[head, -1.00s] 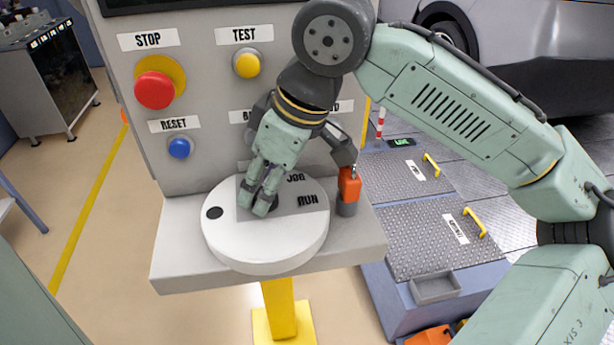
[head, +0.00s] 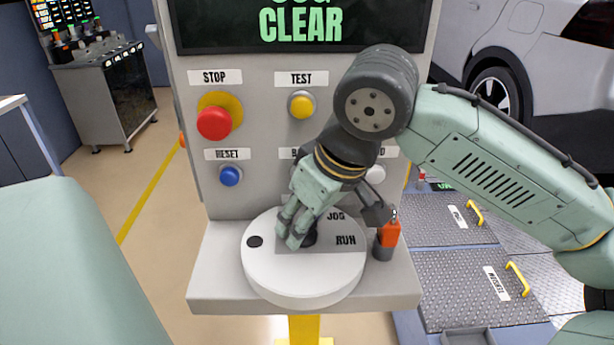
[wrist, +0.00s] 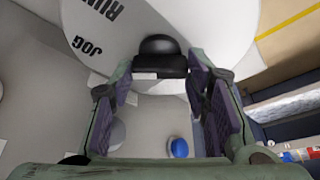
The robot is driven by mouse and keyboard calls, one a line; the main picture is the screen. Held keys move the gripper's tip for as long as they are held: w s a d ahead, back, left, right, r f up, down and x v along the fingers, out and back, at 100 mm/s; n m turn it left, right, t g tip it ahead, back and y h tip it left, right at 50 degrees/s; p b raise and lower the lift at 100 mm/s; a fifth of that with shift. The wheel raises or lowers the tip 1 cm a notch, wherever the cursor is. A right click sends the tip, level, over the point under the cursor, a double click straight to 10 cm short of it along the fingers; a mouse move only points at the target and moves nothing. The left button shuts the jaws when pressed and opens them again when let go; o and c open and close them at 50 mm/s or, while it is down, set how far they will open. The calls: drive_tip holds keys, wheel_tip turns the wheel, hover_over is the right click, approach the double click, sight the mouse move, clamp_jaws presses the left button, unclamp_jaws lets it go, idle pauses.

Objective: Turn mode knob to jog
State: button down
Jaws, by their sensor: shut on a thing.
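The mode knob is a small black knob (head: 311,236) on a white round dial (head: 290,286). A grey plate on the dial carries the words JOG (head: 336,216) and RUN (head: 345,240). My gripper (head: 296,238) reaches down from above and is shut on the knob. In the wrist view the black knob (wrist: 158,47) sits between my two fingertips (wrist: 160,70), with JOG (wrist: 86,46) and RUN (wrist: 104,10) to its left. My fingers partly hide the knob in the head view, and I cannot tell which label it points to.
The panel behind holds a red stop button (head: 213,123), a yellow test button (head: 301,105) and a blue reset button (head: 230,176). A screen (head: 307,22) above reads CLEAR under a cut-off word.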

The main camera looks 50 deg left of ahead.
drive_tip(key=c, duration=0.9)
unclamp_jaws()
drive_tip(key=v, duration=1.2)
